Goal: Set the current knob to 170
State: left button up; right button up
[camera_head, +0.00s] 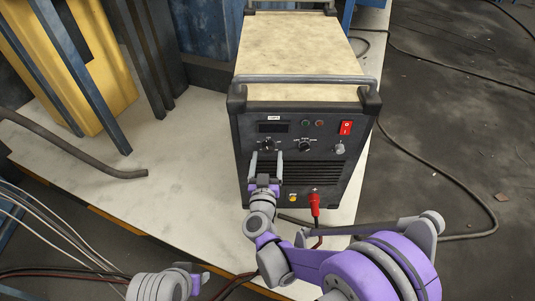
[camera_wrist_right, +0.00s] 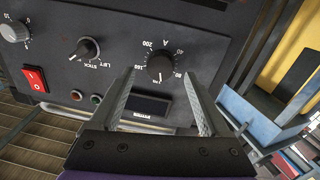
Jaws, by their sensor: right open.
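The current knob (camera_wrist_right: 160,67) is a black dial with a white mark, in a ring of numbers with an "A" on the dark front panel. In the right wrist view its mark points down; the exact value is too small to read. In the head view the knob (camera_head: 267,145) is at the panel's upper left. My right gripper (camera_head: 266,160) is open in front of it. In the wrist view the knob shows between the two fingertips; I cannot tell whether they reach around it. My left gripper (camera_head: 197,280) is at the bottom edge, partly cut off, its jaws unclear.
The welding machine (camera_head: 355,185) stands on a pale table (camera_head: 150,195). A mode knob (camera_head: 305,146), a grey knob (camera_head: 340,149) and a red switch (camera_head: 346,128) sit to the right. A dark display (camera_head: 273,127) is above the current knob. A red plug (camera_head: 314,203) juts out below.

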aim_at(268, 148)
jog(key=shift+w, duration=1.15)
grip_shut()
